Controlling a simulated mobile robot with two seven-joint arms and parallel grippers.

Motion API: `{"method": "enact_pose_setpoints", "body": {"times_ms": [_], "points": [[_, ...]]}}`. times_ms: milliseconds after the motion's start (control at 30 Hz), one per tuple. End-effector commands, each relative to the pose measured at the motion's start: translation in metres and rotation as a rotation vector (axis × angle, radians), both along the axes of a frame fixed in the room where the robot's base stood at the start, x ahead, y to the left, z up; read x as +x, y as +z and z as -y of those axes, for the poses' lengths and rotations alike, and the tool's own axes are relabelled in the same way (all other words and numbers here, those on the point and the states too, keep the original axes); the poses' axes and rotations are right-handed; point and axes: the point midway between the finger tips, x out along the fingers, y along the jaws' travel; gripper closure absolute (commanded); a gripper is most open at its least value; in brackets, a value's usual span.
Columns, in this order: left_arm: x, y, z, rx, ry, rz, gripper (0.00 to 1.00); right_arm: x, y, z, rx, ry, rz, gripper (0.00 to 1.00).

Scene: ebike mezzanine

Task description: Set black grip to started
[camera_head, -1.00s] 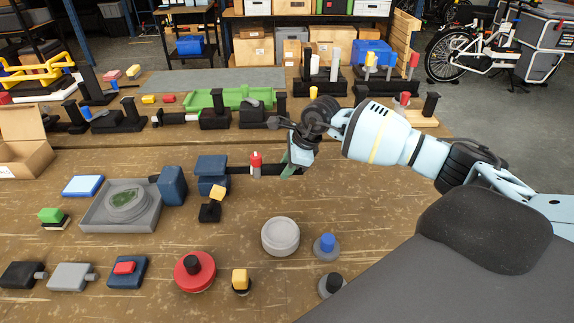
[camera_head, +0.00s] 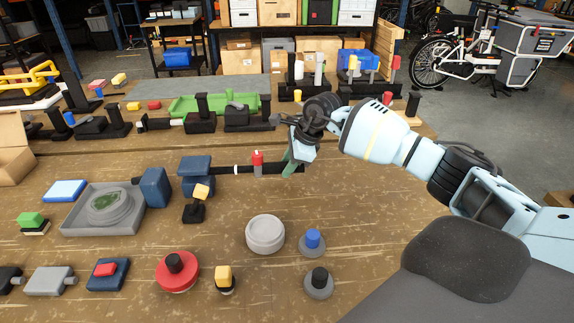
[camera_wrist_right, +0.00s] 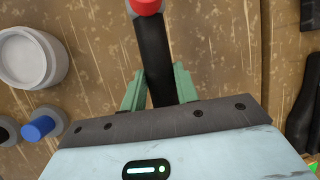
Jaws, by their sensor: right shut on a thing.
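The black grip (camera_head: 277,168) is a dark tube lying across the table. In the right wrist view the black grip (camera_wrist_right: 155,65) runs between the two green fingers of my right gripper (camera_wrist_right: 158,88). My right gripper (camera_head: 292,167) is shut on it near its right end. A red-capped grey piece (camera_head: 257,160) sits at the tube, left of the fingers. Left of it is a short pale band (camera_head: 236,169), then a black bar (camera_head: 222,169) reaching the blue clamp (camera_head: 196,182). Whether grip and bar touch is unclear. My left gripper is out of view.
A white round dish (camera_head: 265,236), a blue-topped knob (camera_head: 312,240), a black-topped knob (camera_head: 319,280) and a red disc (camera_head: 177,272) stand in front. A grey tray (camera_head: 75,218) is left. Black fixtures and a green tray (camera_head: 213,104) line the back. Table right of the clamp is mostly bare.

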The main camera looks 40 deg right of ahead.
Motion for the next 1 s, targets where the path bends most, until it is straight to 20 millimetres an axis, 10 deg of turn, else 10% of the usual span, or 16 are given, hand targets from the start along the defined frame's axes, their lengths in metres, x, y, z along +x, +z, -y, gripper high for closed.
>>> {"method": "enact_pose_setpoints", "body": {"times_ms": [67, 100, 233, 567, 1000], "points": [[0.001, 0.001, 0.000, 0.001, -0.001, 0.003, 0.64, -0.002, -0.001, 0.004, -0.007, -0.005, -0.007, 1.00], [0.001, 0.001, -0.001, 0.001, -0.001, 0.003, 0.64, -0.002, -0.001, 0.004, -0.007, -0.005, -0.007, 0.65], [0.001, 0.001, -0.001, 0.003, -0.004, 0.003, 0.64, -0.001, -0.001, 0.003, -0.006, -0.004, -0.005, 0.48], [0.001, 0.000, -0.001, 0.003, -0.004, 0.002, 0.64, -0.001, 0.003, 0.003, -0.004, -0.002, -0.001, 0.48], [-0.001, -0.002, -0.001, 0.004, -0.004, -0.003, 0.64, -0.023, 0.058, 0.018, -0.005, -0.004, 0.000, 0.48]]}}
